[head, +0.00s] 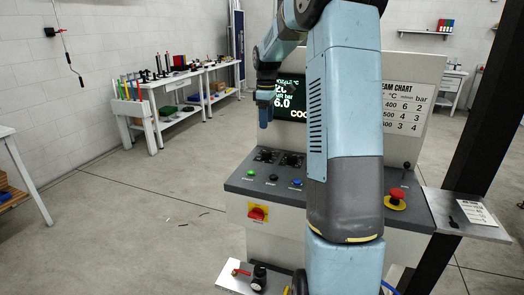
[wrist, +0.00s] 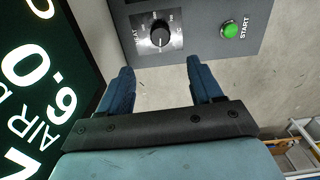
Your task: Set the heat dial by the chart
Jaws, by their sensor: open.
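The heat dial (wrist: 160,37) is a black round knob on a dark scale plate labelled HEAT in the wrist view; its exact setting is too small to read. It shows in the head view as the left knob (head: 265,155) on the console. The chart (head: 407,105) on the console's back panel is partly hidden by my arm; visible rows read 400 6 2, 500 4 3 and a third ending 3 4. The screen (head: 290,95) shows 6.0; the wrist view reads AIR above 6.0 (wrist: 50,95). My gripper (wrist: 160,72) is open and empty, above the console, apart from the dial.
A green START button (wrist: 230,30) sits beside the dial. A second knob (head: 292,160), a red rotary switch (head: 258,213) and a red emergency stop (head: 395,200) are on the console (head: 235,180). A side shelf (head: 470,220) juts out right.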

